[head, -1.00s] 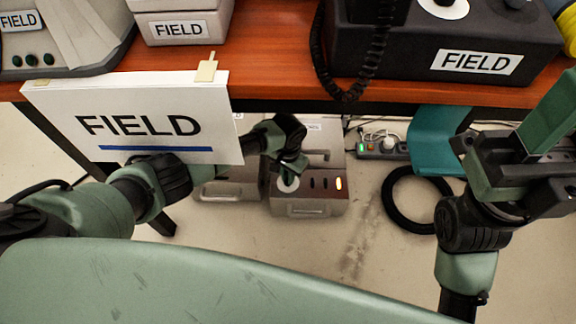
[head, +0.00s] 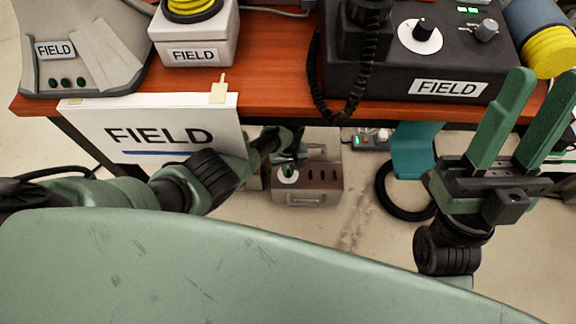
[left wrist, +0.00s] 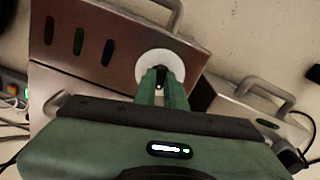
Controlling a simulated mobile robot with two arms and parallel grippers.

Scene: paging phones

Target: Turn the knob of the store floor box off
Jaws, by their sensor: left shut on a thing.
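A brown-grey metal floor box (head: 322,181) stands on the floor below the table edge; I cannot read its name. Its black knob on a white round dial (head: 288,178) is at the left of its face. My left gripper (head: 289,164) reaches down to that knob. In the left wrist view its green fingers (left wrist: 162,86) are shut on the knob (left wrist: 161,74), with the white dial around it. Several dark indicator windows (left wrist: 79,42) lie beside the dial on the box (left wrist: 130,60); none glows. My right gripper (head: 545,88) is raised at the right, open and empty.
A second floor box (left wrist: 240,108) stands close beside the first. A FIELD sign (head: 150,131) hangs at the table (head: 275,70) front, near my left arm. A power strip (head: 366,138) and a black ring (head: 397,195) are to the right.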

